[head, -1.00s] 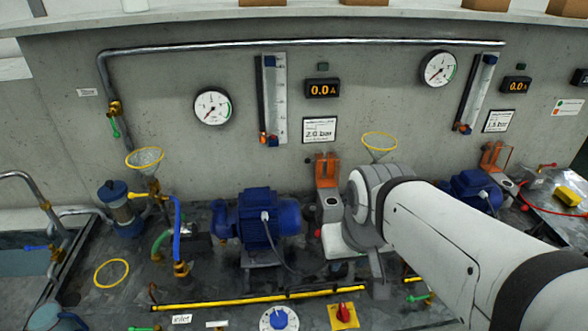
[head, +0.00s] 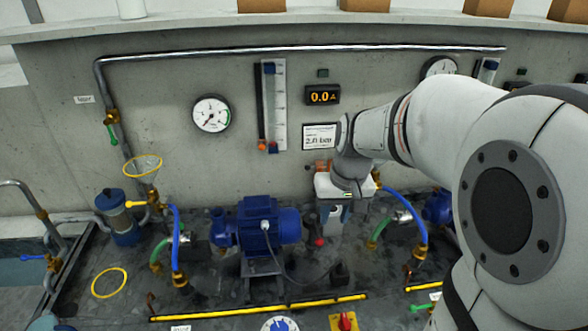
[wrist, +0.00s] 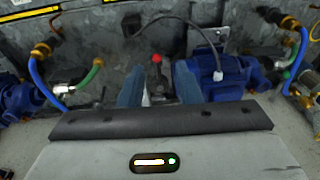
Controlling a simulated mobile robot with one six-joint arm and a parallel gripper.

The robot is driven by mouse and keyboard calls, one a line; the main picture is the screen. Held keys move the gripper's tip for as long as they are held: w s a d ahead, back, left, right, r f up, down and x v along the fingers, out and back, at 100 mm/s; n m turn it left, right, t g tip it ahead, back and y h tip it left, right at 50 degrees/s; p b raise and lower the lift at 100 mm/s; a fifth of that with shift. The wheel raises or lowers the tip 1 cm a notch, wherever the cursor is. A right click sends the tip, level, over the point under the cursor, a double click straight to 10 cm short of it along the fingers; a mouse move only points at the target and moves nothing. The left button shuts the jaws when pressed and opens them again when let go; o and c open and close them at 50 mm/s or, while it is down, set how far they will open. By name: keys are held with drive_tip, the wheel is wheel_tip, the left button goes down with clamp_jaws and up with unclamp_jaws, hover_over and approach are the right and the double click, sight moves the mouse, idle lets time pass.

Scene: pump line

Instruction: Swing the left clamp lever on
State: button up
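A red ball knob on a dark lever, which seems to be the left clamp lever (head: 319,242), stands just right of the left blue pump (head: 268,222). My gripper (head: 331,222) points down behind and slightly right of the knob in the head view. In the wrist view the two blue fingers of my gripper (wrist: 158,75) are spread apart with nothing held between them. The red knob (wrist: 157,58) shows in the gap, beyond the fingertips. I cannot tell how close they are.
A blue hose (head: 408,212) with brass fittings stands right of my gripper. A black cable runs from the pump across the bench. A yellow bar (head: 260,307) lies along the front. The concrete wall with gauges is close behind. My arm covers the right side.

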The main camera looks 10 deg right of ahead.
drive_tip(key=g+y, duration=0.1)
approach(317, 230)
drive_tip(key=f, duration=0.2)
drive_tip(key=f+p, duration=0.1)
drive_tip(key=f, duration=0.2)
drive_tip(key=a+f, duration=0.1)
drive_tip(key=f, duration=0.1)
drive_tip(key=shift+w+a+f+p, duration=0.1)
drive_tip(key=shift+f+p, duration=0.15)
drive_tip(key=shift+p, duration=0.15)
drive_tip(key=shift+c, duration=0.2)
clamp_jaws()
